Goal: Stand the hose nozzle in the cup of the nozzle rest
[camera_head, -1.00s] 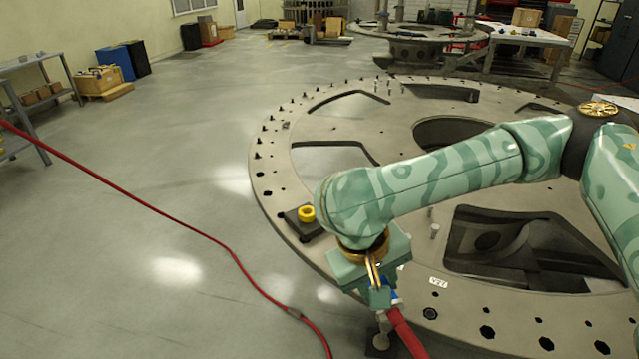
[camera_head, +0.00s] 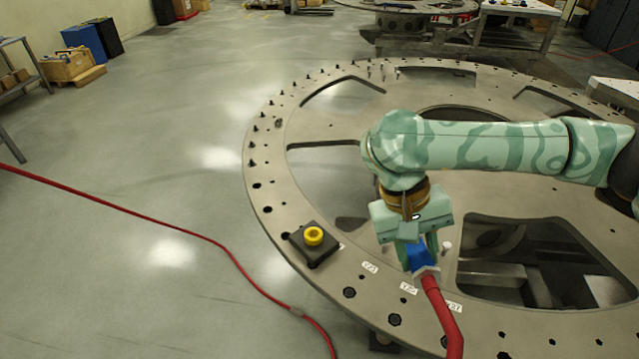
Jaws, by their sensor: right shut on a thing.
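The nozzle rest (camera_head: 318,255) is a black block with a round yellow cup (camera_head: 313,235) on top. It sits on the turret plate near its left front rim, and the cup looks empty. My right gripper (camera_head: 418,250) is shut on the blue hose nozzle (camera_head: 421,259), to the right of the rest and apart from it. The gripper's fingers hide part of the nozzle. The red hose (camera_head: 441,312) leads from the nozzle down toward the front edge of the view. My left gripper is out of view.
The turret plate (camera_head: 262,190) is a large grey ring with big cut-outs, bolt holes and small pegs. A large cut-out (camera_head: 540,260) lies right of my right gripper. A red hose (camera_head: 150,215) also crosses the floor at left. The plate between rest and gripper carries only flat labels.

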